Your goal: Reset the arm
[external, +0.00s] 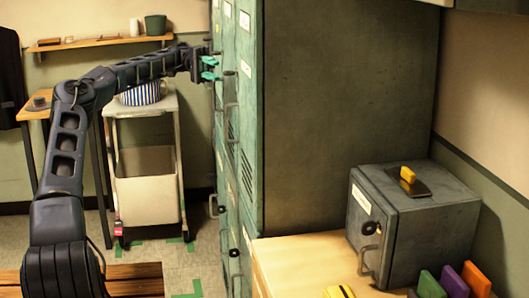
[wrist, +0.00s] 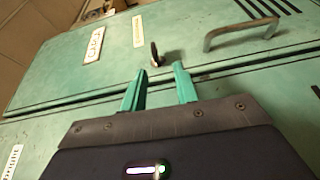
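My dark jointed arm reaches from the lower left up and across to the green lockers (external: 245,170). My gripper (external: 210,68) is at its end, by the upper part of the locker fronts, with two teal fingers apart. In the wrist view my gripper (wrist: 160,70) is open with a gap between the fingers. A small dark knob or key (wrist: 155,54) on a locker door shows just beyond that gap. I cannot tell whether the fingers touch the door. Nothing is seen held.
A metal handle (wrist: 240,32) and label plates are on the locker door. A trolley (external: 146,190) with a striped pot (external: 141,94) stands below my forearm. A grey safe-like box (external: 412,222) sits on a wooden top at right. A shelf (external: 100,42) is behind my arm.

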